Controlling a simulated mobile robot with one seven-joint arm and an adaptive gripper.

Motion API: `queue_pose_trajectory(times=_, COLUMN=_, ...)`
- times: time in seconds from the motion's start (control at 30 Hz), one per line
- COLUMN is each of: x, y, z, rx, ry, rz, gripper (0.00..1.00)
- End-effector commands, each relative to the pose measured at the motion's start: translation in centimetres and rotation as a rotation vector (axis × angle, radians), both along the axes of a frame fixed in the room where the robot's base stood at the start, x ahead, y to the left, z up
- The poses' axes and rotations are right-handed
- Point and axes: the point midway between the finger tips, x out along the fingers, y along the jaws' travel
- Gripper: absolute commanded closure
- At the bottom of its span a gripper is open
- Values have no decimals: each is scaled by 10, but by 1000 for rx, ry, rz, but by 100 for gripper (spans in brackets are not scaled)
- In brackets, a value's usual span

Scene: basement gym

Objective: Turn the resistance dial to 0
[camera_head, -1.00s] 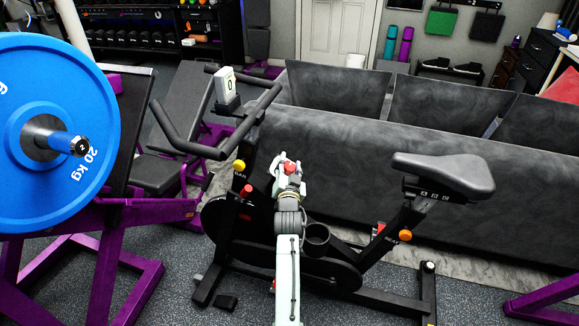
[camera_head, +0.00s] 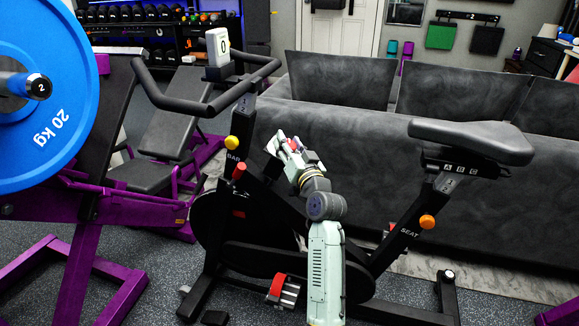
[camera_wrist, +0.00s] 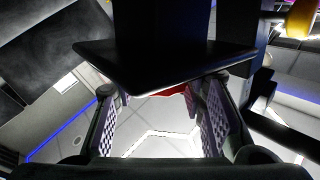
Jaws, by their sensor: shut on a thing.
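A red knob (camera_head: 239,171) sits on the bike frame just below the yellow BAR knob; it may be the resistance dial, but I see no marking on it. My gripper (camera_head: 283,146) is to the right of the red knob, in front of the sofa. In the wrist view, my gripper's patterned finger pads (camera_wrist: 160,118) stand apart below a dark slab (camera_wrist: 160,65). A little red thing (camera_wrist: 178,91) shows between them, partly hidden by the slab. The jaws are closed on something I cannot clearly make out.
The bike seat (camera_head: 470,140) is to the right, with an orange SEAT knob (camera_head: 427,222) on its post. A grey sofa (camera_head: 370,140) stands close behind the bike. A blue weight plate (camera_head: 60,110) and purple bench frame (camera_head: 80,250) are at the left.

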Motion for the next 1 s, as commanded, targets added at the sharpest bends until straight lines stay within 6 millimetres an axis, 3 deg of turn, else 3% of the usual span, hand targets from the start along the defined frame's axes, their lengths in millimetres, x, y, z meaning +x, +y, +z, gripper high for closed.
queue_pose_trajectory(times=0.03, x=0, y=-1, z=-12, rx=-6, ry=-15, rz=19, gripper=90)
queue_pose_trajectory(times=1.0, x=0, y=1, z=-3, rx=-75, ry=-243, rz=509, gripper=90)
